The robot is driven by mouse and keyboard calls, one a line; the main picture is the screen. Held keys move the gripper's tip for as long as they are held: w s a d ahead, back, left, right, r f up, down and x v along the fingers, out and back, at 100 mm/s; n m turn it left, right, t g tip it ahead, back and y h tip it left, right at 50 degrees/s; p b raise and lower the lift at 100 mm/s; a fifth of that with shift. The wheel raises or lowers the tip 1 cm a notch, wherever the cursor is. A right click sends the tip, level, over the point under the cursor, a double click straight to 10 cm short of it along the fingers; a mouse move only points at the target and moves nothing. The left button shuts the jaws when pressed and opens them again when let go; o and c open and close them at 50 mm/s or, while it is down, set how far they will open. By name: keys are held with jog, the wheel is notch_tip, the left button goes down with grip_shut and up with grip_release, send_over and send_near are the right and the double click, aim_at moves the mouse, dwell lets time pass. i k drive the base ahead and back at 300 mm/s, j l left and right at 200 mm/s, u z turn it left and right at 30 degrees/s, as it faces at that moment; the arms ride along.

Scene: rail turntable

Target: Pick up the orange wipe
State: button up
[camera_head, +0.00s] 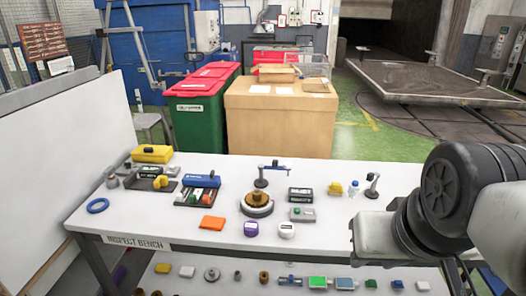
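The orange wipe (212,223) lies flat on the white inspection bench (330,243), left of the middle and near the front edge. Nothing covers it, and there is bare bench on its left. My arm stands at the right side of the picture, far from the wipe. My gripper cannot be made out, so whether it is open or shut does not show.
Behind are a tray with a blue item (201,181) and a round stand with a brown part (258,201). A blue ring (98,205) lies far left.

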aim_at(208, 222)
jog(key=i+j, duration=0.1)
jog(key=j, duration=0.35)
jog(key=i+j, duration=0.1)
jog(key=j, duration=0.35)
jog(key=i+j, duration=0.1)
jog(key=j, duration=0.35)
jog(key=i+j, duration=0.1)
jog(key=j, duration=1)
jog(key=i+j, duration=0.1)
jog(key=j, duration=0.6)
jog(key=i+l, duration=0.2)
jog(key=l+z, duration=0.05)
jog(key=l, duration=0.05)
